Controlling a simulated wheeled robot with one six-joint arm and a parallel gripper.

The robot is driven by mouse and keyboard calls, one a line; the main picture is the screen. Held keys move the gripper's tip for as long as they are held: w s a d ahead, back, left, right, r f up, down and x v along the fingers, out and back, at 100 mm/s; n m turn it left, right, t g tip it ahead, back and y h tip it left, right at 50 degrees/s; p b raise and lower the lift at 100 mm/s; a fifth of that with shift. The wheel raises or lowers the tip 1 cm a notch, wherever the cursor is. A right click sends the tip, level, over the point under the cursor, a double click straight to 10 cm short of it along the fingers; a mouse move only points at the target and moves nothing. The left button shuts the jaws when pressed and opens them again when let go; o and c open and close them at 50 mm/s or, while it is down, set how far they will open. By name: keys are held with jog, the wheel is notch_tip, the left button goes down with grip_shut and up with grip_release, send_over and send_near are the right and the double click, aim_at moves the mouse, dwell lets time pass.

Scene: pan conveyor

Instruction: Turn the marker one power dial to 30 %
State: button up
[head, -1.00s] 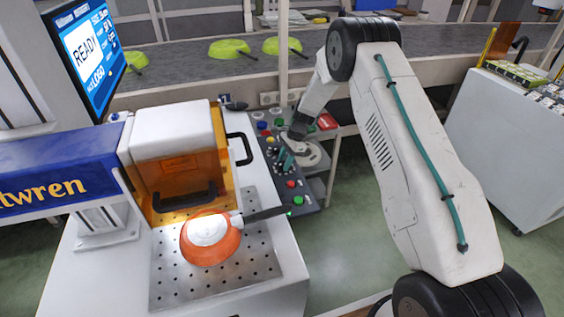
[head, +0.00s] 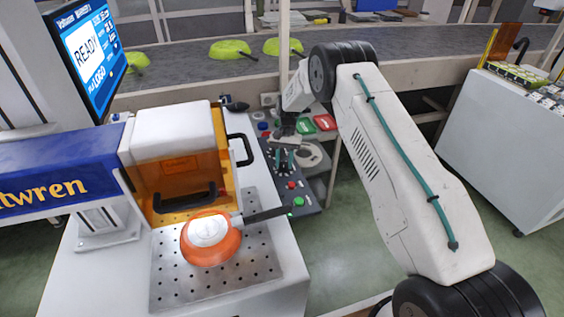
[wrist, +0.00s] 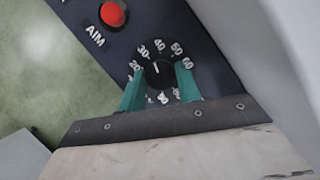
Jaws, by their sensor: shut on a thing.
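The power dial (wrist: 160,74) is a black round knob with white numbers around it on the dark control panel (head: 298,202). In the wrist view its white pointer line points up and slightly left, toward the 30 to 40 part of the scale; the exact value is hard to read. My gripper (wrist: 160,88) has its teal fingers on either side of the dial and is shut on it. The fingers hide some lower numbers.
A red button (wrist: 112,14) marked AIM is near the dial. The orange-guarded marker (head: 180,150) stands left of the panel, with an orange pan (head: 222,246) on its perforated plate. A READY screen (head: 88,55) is at upper left. Green pans (head: 230,49) lie on the conveyor (head: 190,75).

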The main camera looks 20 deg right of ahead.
jog(key=shift+f+n+h, duration=0.1)
jog(key=shift+n+h, duration=0.3)
jog(key=shift+n, duration=0.8)
jog(key=o, duration=1)
jog(key=shift+c, duration=0.2)
jog(key=shift+a, duration=0.1)
jog(key=v, duration=0.7)
jog(key=shift+w+r, duration=0.25)
jog(key=shift+r, duration=0.15)
